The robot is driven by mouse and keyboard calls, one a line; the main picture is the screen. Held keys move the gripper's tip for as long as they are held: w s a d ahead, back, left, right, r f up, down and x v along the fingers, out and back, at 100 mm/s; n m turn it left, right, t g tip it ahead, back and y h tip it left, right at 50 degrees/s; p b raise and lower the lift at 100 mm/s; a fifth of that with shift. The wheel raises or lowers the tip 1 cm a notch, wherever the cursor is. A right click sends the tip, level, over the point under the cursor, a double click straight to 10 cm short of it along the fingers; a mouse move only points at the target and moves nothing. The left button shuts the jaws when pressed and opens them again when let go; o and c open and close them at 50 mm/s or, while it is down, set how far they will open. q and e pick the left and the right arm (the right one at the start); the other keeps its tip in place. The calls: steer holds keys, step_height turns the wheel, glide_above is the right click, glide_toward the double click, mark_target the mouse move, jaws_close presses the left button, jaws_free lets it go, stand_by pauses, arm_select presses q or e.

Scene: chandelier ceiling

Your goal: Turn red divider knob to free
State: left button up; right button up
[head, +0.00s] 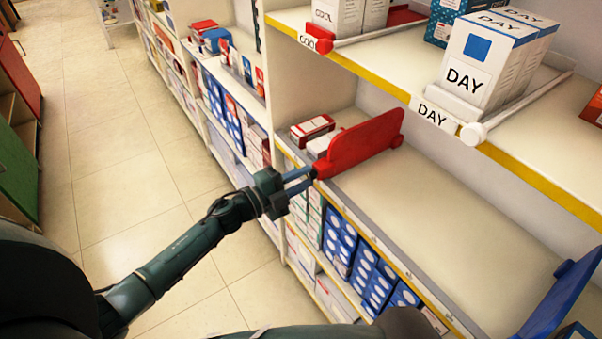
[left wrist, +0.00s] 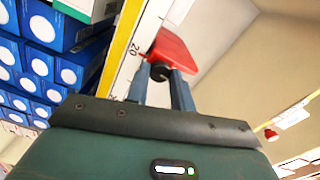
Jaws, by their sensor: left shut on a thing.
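The red divider (head: 365,141) stands upright on the middle shelf, running back from the front rail. In the left wrist view the two blue-grey fingers (left wrist: 160,88) close around a dark round part below the red divider (left wrist: 173,50). The fingers hide part of the knob, and its turn position cannot be told. My right gripper is not in view.
A blue divider (head: 560,297) stands at the right on the same shelf, with bare shelf (head: 440,200) between. Small boxes (head: 312,128) stand left of the red divider. The upper shelf holds DAY boxes (head: 480,60) and a white knob (head: 472,134). Blue boxes (head: 340,243) fill the shelf below.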

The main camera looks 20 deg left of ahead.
arm_select(q)
steer(key=shift+n, duration=0.6)
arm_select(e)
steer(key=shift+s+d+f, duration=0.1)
arm_select(q)
steer(key=shift+p, duration=0.3)
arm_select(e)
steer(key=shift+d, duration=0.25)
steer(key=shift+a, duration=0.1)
arm_select(q)
steer(key=o, duration=1)
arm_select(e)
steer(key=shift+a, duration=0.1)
arm_select(q)
steer(key=b+v, duration=0.1)
steer(key=v, duration=1.2)
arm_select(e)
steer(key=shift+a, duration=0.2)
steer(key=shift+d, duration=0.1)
